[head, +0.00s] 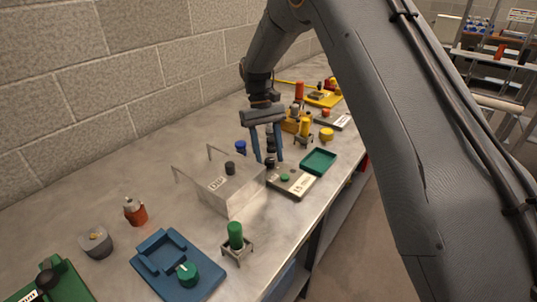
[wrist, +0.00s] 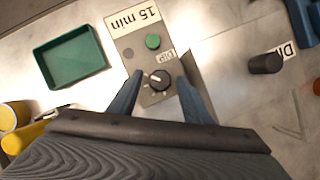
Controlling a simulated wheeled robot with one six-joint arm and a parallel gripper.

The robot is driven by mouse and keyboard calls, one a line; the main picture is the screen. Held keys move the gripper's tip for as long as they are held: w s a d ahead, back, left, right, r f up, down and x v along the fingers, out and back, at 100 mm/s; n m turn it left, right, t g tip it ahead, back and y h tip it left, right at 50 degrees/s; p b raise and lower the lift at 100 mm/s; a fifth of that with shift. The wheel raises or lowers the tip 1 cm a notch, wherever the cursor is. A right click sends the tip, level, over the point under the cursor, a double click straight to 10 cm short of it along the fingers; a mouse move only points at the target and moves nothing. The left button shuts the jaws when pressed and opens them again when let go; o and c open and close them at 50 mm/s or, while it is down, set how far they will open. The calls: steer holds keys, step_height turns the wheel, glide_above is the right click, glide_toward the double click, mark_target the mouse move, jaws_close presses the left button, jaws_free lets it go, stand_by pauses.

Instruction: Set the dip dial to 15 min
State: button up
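The dip dial (wrist: 160,80) is a round black knob with a pale pointer mark, on a grey panel (wrist: 126,50) with a DIP label, a green button (wrist: 153,41) and a "15 min" sign (wrist: 133,16). In the wrist view the mark points to the upper left; tick marks surround the knob. In the head view the panel (head: 296,187) lies right of the metal box, with the dial partly hidden. My gripper (head: 268,160) points down at the dial. Its fingers (wrist: 159,82) are open, one on each side of the knob; contact is not visible.
A metal box labelled DIP (head: 222,192) with a black knob and wire handles stands close left of the panel. A green tray (head: 318,161) lies right of it. A green cylinder on a stand (head: 236,237) is nearer me. Yellow items (head: 326,134) stand beyond.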

steer(key=shift+r, duration=0.1)
steer(key=b+v, duration=0.2)
steer(key=v, duration=0.5)
steer(key=shift+r, duration=0.25)
steer(key=shift+w, duration=0.15)
